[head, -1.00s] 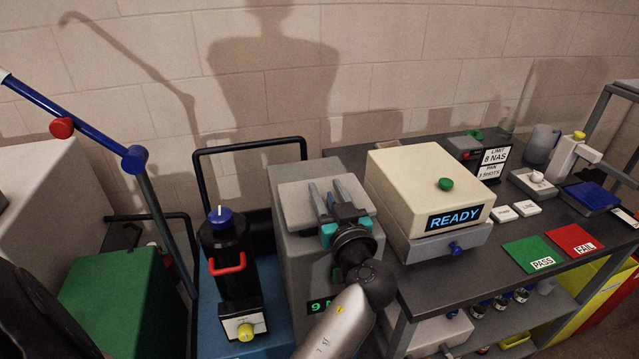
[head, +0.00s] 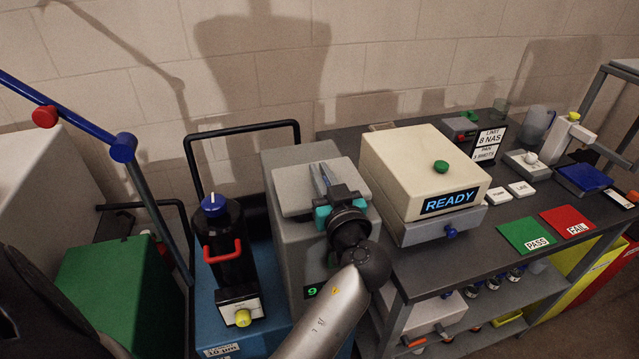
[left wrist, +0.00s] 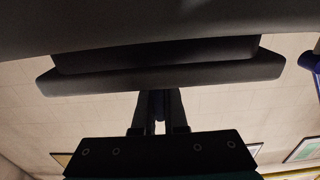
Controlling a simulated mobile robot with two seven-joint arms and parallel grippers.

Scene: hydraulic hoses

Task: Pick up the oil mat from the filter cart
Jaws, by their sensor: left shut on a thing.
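The gripped part is hidden. In the left wrist view, the narrow fingers (left wrist: 158,112) meet a dark, edge-on slab. My right gripper is not in view.
A cream box reading READY (head: 420,170) stands close right of the cart on a dark grey bench (head: 415,280). A black canister with a red handle (head: 222,245) stands left. A black rail (head: 243,130) rises behind it, in front of the brick wall.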

